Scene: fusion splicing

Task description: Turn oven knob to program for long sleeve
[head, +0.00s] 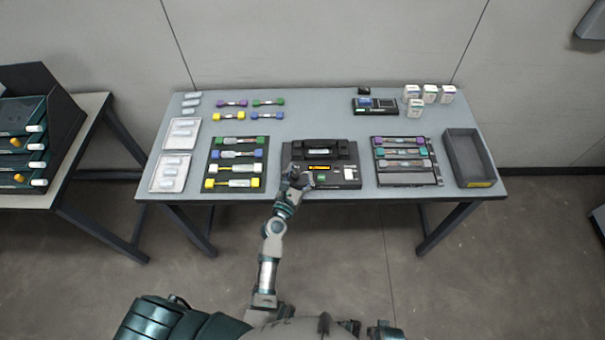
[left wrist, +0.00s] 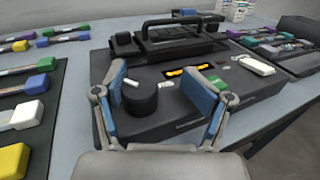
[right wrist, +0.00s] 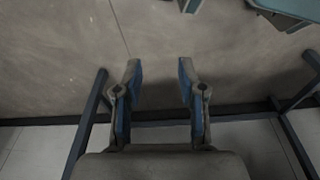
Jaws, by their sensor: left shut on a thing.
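The black oven unit (head: 340,176) with a handle on top stands at the middle front of the table. It has an orange-lit display (left wrist: 187,71), a green button (left wrist: 216,83) and a round dark knob (left wrist: 140,98) at its front left. My left gripper (head: 297,183) is at the knob, with its blue-padded fingers (left wrist: 163,95) on either side of it, shut on it. In the head view the gripper hides the knob. My right gripper (right wrist: 160,78) is empty, its fingers wide apart over the floor.
A tray of green, blue and yellow sleeve holders (head: 211,158) lies left of the oven. Another tray (head: 408,184) lies to its right, beside an empty grey bin (head: 468,143). White boxes (head: 414,107) and a small device (head: 375,106) stand behind. A side table (head: 80,185) is at left.

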